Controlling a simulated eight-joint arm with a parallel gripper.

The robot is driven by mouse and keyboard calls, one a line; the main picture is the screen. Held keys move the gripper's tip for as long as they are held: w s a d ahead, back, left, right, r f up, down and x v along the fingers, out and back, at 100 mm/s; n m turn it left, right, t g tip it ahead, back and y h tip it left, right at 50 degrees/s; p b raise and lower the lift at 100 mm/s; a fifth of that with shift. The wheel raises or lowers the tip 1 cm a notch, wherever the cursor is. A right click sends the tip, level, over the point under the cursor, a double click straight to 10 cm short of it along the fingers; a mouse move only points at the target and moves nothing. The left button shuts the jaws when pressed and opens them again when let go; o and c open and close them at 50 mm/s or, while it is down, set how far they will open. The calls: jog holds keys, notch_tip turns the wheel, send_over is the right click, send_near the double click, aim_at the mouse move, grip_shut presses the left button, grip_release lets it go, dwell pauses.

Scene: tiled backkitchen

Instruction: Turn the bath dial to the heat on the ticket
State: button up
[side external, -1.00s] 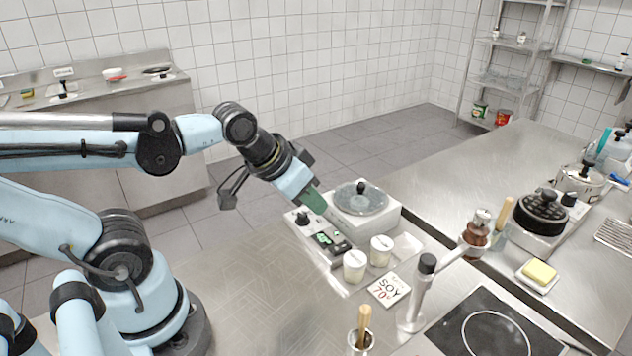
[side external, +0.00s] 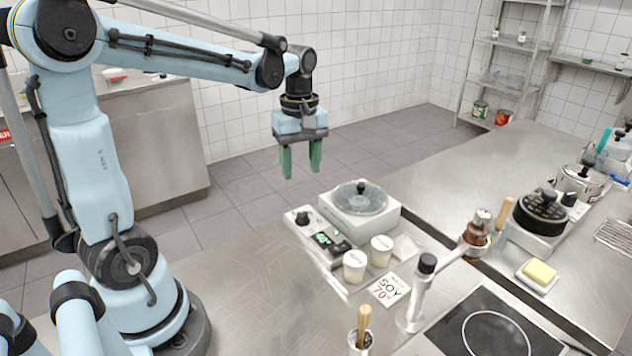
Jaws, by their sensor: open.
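The bath (side external: 375,217) is a white box with a round clear lid (side external: 361,197) and a black knob on top. Its control panel (side external: 329,240) on the left carries a black dial (side external: 303,218) and a dark display with green digits, too small to read. The ticket (side external: 389,290) is a white card on the counter reading "SOY 70°", the 70 in red. My gripper (side external: 301,174) is open and empty, green fingers pointing down, raised above and behind the dial in the picture, touching nothing. Which mark the dial points at cannot be told.
Two white cups (side external: 355,266) stand between the panel and ticket. A metal post with a black top (side external: 427,264) and a wooden-handled tool in a holder (side external: 364,328) stand in front. A dark hob (side external: 490,325) is at lower right. The counter left of the panel is clear.

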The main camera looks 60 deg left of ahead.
aim_at(302, 213)
notch_tip(302, 213, down, 12)
jog(key=shift+r, duration=0.25)
dwell(0.3)
grip_shut()
